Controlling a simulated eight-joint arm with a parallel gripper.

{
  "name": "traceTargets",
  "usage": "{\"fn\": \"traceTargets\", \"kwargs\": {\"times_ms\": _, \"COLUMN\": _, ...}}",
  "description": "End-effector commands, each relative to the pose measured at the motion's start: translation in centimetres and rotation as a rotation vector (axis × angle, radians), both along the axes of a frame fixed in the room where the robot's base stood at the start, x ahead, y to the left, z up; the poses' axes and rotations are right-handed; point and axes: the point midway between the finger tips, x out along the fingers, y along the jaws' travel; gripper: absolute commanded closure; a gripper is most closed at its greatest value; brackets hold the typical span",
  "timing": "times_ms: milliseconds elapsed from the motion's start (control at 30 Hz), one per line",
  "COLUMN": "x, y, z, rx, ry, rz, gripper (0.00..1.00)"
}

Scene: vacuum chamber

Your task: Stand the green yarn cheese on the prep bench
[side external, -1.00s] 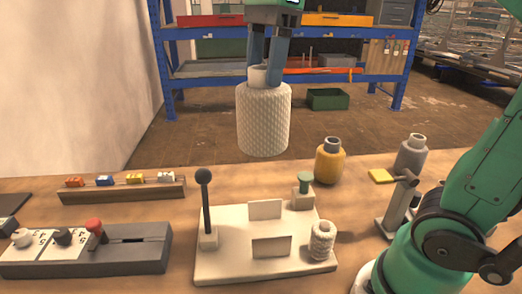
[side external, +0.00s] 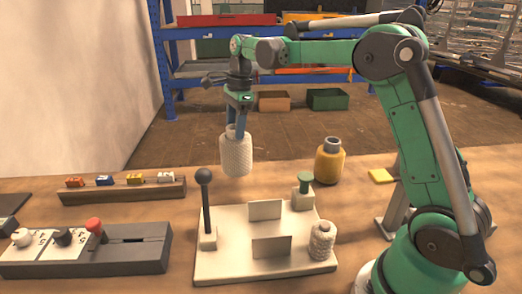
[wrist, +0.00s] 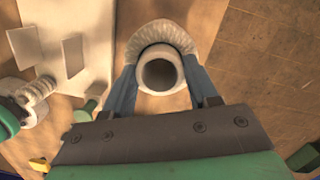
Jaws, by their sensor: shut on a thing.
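My gripper (side external: 236,131) points down, shut on the neck of a cream-white, textured yarn cheese (side external: 235,160). The cheese hangs upright; whether its base touches anything is hard to tell. In the wrist view, the fingers of my gripper (wrist: 160,85) sit on either side of its hollow grey tube (wrist: 160,73), with the white winding (wrist: 162,32) behind. I see no green yarn cheese. A yellow one (side external: 329,163) stands upright on the wooden bench (side external: 350,222), right of the held one.
A pale base plate (side external: 225,268) carries a black-knobbed lever (side external: 204,190), upright plates, a green knob (side external: 305,178) and a small white wound spool (side external: 321,241). A rack of small coloured blocks (side external: 120,190) and a grey control box (side external: 130,255) are at left.

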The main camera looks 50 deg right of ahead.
Motion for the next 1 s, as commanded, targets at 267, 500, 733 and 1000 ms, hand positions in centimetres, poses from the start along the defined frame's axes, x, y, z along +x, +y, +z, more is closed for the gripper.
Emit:
{"fn": "traceTargets", "kwargs": {"times_ms": 267, "x": 0.0, "y": 0.0, "z": -3.7, "rx": -0.001, "ry": -0.001, "rz": 0.000, "gripper": 1.00}}
{"fn": "traceTargets", "kwargs": {"times_ms": 500, "x": -0.1, "y": 0.1, "z": -4.4, "rx": -0.001, "ry": -0.001, "rz": 0.000, "gripper": 1.00}}
{"fn": "traceTargets", "kwargs": {"times_ms": 733, "x": 0.0, "y": 0.1, "z": -4.8, "rx": -0.001, "ry": -0.001, "rz": 0.000, "gripper": 1.00}}
{"fn": "traceTargets", "kwargs": {"times_ms": 1000, "x": 0.0, "y": 0.1, "z": -4.7, "rx": -0.001, "ry": -0.001, "rz": 0.000, "gripper": 0.16}}
